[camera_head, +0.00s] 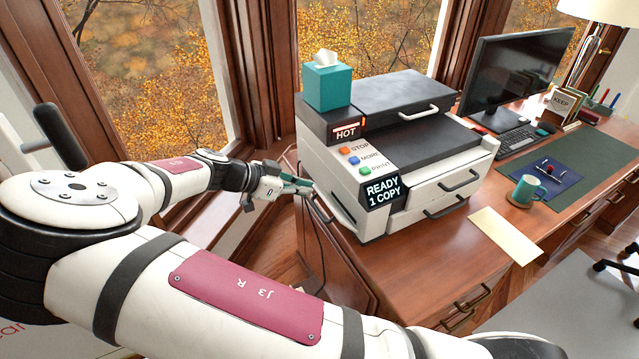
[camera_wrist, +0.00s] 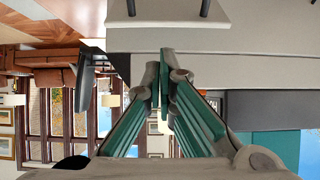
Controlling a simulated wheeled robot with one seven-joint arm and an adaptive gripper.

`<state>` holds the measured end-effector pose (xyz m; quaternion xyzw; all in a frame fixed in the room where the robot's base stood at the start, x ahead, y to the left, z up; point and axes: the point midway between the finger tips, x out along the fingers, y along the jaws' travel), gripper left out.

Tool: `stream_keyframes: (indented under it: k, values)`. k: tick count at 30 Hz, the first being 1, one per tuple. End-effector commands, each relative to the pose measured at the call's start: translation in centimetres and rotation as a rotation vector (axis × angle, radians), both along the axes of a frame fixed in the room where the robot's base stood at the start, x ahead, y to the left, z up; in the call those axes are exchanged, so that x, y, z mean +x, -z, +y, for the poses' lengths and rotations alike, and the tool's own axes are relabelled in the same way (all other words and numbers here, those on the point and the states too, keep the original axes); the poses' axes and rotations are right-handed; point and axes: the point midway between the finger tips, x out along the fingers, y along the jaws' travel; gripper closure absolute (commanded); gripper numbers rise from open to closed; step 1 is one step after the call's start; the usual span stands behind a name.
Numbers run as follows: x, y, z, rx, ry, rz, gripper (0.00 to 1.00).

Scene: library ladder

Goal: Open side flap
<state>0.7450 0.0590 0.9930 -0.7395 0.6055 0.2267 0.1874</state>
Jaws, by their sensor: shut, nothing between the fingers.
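The white and dark grey printer (camera_head: 400,150) stands on the wooden desk. Its left side faces my arm and has a dark slanted slot or recess (camera_head: 343,207) and a dark bar handle (camera_head: 321,210) that look like part of the side flap. My gripper (camera_head: 308,184) is shut and empty, close to the upper part of that side, just above the handle. In the wrist view, the green fingers (camera_wrist: 164,62) point at the pale printer side, with a light panel (camera_wrist: 168,14) and two dark handle posts beyond them. Contact cannot be told.
A teal tissue box (camera_head: 327,86) sits on the printer. A monitor (camera_head: 515,75), keyboard (camera_head: 500,140), teal mug (camera_head: 527,190) and paper sheet (camera_head: 503,235) are to the right. A window frame (camera_head: 265,70) stands behind my gripper. The desk front-left of the printer is clear.

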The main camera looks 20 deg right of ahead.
Motion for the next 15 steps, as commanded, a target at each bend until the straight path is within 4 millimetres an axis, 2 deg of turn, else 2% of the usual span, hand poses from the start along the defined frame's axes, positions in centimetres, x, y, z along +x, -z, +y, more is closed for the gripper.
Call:
stream_keyframes:
  k: [15]
  values:
    - [1.1, 4.4, -6.5, -0.001, 0.002, 0.004, 1.00]
